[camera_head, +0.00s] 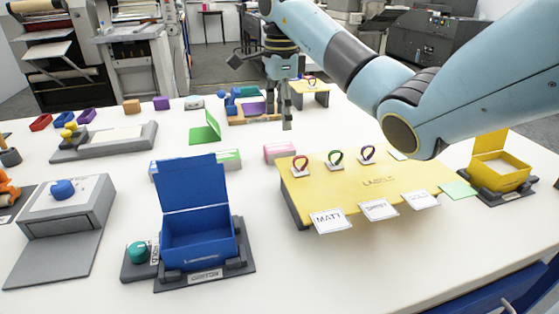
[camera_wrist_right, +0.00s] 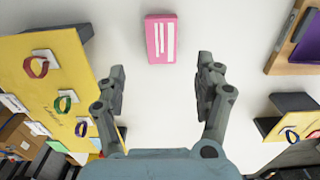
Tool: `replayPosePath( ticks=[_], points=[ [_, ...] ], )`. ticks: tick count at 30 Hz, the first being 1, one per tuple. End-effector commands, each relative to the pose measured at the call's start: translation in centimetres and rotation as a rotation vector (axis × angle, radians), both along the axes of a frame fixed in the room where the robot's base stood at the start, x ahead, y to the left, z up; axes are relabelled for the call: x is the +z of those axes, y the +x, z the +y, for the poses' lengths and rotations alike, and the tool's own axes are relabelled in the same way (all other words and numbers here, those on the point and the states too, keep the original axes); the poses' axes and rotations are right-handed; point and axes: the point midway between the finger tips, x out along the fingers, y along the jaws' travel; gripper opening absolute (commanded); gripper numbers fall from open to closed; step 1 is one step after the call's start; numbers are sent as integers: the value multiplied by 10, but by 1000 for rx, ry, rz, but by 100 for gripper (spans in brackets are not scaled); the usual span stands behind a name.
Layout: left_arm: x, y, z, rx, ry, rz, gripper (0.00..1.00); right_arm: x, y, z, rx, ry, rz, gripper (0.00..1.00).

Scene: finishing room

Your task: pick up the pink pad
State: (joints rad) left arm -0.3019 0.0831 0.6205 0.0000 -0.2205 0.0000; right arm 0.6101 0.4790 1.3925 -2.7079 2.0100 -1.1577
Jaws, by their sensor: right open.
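The pink pad (camera_head: 281,151) lies flat on the white table, at the back left corner of the yellow board in the head view. In the right wrist view the pink pad (camera_wrist_right: 161,39) shows whole, with white stripes on its top. My right gripper (camera_head: 286,113) hangs above the table, pointing down, behind and above the pad. In the wrist view its two fingers (camera_wrist_right: 161,90) are spread wide with nothing between them, and the pad lies beyond the fingertips. My left gripper is not in view.
The yellow sloped board (camera_head: 345,190) with hooks and cards stands just right of the pad. A blue open box (camera_head: 197,245) is at the front, and a green-and-white pad (camera_head: 228,159) lies left of the pink pad. Bare table surrounds the pad in the wrist view.

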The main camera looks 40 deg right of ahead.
Motion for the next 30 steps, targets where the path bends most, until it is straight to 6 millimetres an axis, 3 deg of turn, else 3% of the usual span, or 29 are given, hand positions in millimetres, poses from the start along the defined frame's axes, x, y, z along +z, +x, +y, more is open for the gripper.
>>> replayPosePath(
  ticks=[1,6,13,17,24,30],
  points=[
    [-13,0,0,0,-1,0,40,-14,0,0,0,0,1,70],
    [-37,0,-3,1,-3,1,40,-39,0,0,0,0,1,70],
    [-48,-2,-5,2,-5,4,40,-48,1,0,0,0,0,70],
    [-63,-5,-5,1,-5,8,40,-64,2,0,0,0,2,70],
    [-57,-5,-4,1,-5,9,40,-92,3,0,0,0,2,70],
    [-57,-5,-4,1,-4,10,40,-93,4,0,0,0,1,70]
  ],
)
